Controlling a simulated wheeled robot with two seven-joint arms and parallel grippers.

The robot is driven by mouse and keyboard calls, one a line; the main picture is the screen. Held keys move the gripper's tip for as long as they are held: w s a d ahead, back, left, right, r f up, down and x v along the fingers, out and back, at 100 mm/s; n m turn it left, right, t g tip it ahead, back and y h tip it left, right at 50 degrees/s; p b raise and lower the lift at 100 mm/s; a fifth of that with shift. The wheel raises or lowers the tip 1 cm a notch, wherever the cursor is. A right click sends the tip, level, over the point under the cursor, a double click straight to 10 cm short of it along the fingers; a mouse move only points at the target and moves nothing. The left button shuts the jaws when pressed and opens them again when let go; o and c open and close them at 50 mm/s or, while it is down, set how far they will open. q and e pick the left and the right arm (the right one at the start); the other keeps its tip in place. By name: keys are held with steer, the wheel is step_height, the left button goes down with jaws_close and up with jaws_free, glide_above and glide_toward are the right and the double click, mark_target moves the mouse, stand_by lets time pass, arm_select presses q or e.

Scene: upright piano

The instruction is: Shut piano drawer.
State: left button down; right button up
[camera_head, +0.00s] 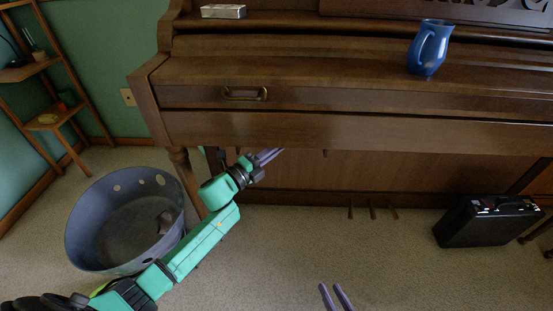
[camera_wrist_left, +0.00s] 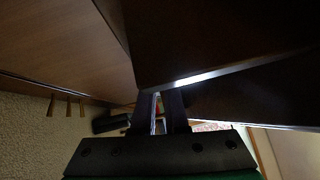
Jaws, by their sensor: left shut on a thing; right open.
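The piano drawer (camera_head: 390,98) is a wide brown wooden front with a brass handle (camera_head: 245,94) towards its left. How far it stands out is hard to tell. My left gripper (camera_head: 274,154) is below the handle, its purple fingers at the lower edge of the piano front. In the left wrist view, its fingers (camera_wrist_left: 165,108) are close together against a dark wooden panel edge (camera_wrist_left: 215,73); their tips are hidden there. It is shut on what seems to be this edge. My right gripper (camera_head: 337,297) is open and empty, low over the carpet, apart from the piano.
A blue jug (camera_head: 430,50) and a small box (camera_head: 223,11) stand on the piano. A grey tub (camera_head: 85,225) is beside my left arm. A black briefcase (camera_head: 480,226) stands at the right, near the pedals (camera_head: 372,209). The carpet between is clear.

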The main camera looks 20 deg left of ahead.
arm_select(q)
steer(key=shift+w+a, duration=0.15)
arm_select(e)
steer(key=shift+a, duration=0.1)
arm_select(q)
steer(key=shift+r, duration=0.1)
steer(key=c, duration=0.9)
jaws_free()
steer(key=shift+w, duration=0.1)
steer(key=shift+c, duration=0.2)
arm_select(e)
steer(key=shift+w, duration=0.1)
arm_select(q)
steer(key=p+v, duration=0.3)
steer(key=v, duration=1.1)
steer(key=shift+s, duration=0.3)
arm_select(e)
steer(key=r, duration=0.3)
steer(key=shift+d+r+n+g, duration=0.25)
steer(key=shift+r+n+g, duration=0.05)
steer(key=shift+g, duration=0.1)
